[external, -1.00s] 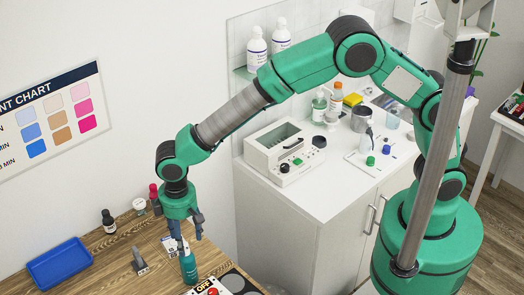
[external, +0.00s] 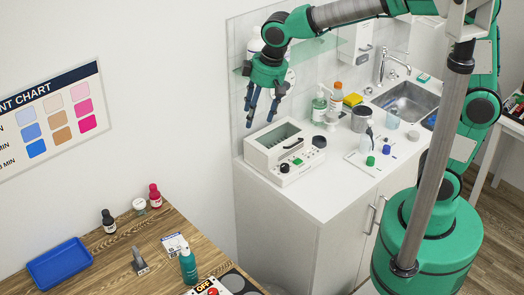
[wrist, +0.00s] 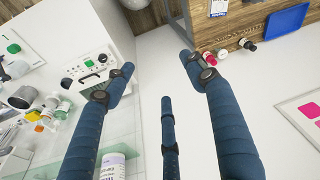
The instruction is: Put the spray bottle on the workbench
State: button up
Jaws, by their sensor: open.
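The teal spray bottle (external: 188,265), with a white top, stands upright on the wooden workbench (external: 120,250) at the lower left of the external view. Nothing holds it. I cannot make it out in the wrist view. My gripper (external: 262,112) is open and empty, with its dark blue fingers spread. It hangs in the air above the white instrument on the counter, up and to the right of the bottle and well apart from it. Its spread fingers (wrist: 156,78) also show in the wrist view, with nothing between them.
The bench also holds a blue tray (external: 60,262), a dark bottle (external: 109,223), a red-capped bottle (external: 155,197), a grey upright piece (external: 139,263) and an OFF-marked panel (external: 228,286). The counter carries a white instrument (external: 284,150) and several bottles; a glass shelf is close to my arm.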

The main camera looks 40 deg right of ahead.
jog(key=s+d+r+m+t, duration=0.1)
jog(key=s+d+r, duration=0.25)
jog(key=d, duration=0.55)
jog(key=s+d+r+m+t, duration=0.1)
jog(key=s+d+r+m, duration=0.1)
jog(key=s+d, duration=0.5)
jog(key=s+d+m+t+h, duration=0.1)
jog(key=s+d, duration=0.7)
jog(key=d, duration=0.3)
jog(key=shift+s+d+f+m, duration=0.35)
jog(key=shift+m, duration=0.05)
jog(key=shift+f, duration=0.1)
notch_tip(320, 180, down, 5)
jog(key=b, duration=0.5)
